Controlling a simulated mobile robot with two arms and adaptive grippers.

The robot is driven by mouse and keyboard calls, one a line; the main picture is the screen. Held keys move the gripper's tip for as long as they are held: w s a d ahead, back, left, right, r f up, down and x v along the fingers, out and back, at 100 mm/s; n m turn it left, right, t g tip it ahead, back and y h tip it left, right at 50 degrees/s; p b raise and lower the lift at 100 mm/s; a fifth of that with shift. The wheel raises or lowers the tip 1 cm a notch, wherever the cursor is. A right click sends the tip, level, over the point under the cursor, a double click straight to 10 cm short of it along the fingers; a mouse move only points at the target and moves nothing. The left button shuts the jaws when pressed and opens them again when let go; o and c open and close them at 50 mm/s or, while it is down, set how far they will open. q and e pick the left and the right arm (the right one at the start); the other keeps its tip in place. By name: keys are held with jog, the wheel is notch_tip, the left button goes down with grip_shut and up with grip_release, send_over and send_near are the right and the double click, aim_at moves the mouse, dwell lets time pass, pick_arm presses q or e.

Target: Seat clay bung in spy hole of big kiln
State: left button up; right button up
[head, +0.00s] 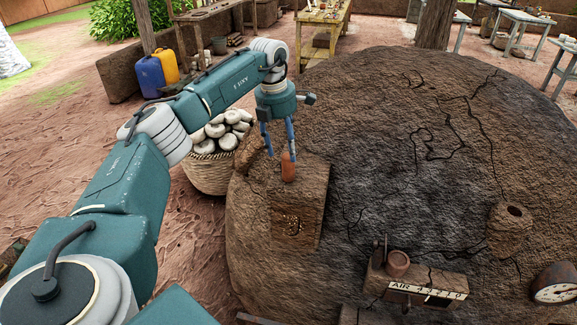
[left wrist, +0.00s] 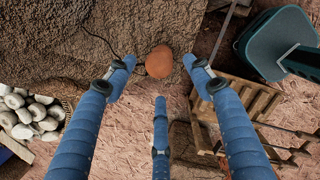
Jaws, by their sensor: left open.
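The clay bung (head: 288,168) is a small orange-brown plug. It appears to stand upright on top of a squared block (head: 314,190) on the near left side of the big kiln (head: 390,130). The block's front face has a dark, speckled opening (head: 289,225), which may be the spy hole. My left gripper (head: 279,148) points down over the bung with its blue fingers spread. In the left wrist view the bung (left wrist: 159,61) shows between the two upper fingertips, with gaps on both sides. A third finger is below it. My right gripper is not in view.
A clay spout (head: 511,230) and a dial gauge (head: 554,284) are to the right. A basket (head: 208,174) of pale rounded pieces stands left of the kiln.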

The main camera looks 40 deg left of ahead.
aim_at(288, 155)
pick_arm(q)
jog(key=f+p, duration=0.1)
jog(key=f, duration=0.2)
jog(key=w+f+p, duration=0.1)
jog(key=f, duration=0.1)
jog(key=shift+d+f+p, duration=0.25)
jog(key=shift+d+p, duration=0.05)
jog(key=shift+w+f, duration=0.1)
jog(key=shift+f, duration=0.2)
jog(key=shift+r, duration=0.1)
grip_shut()
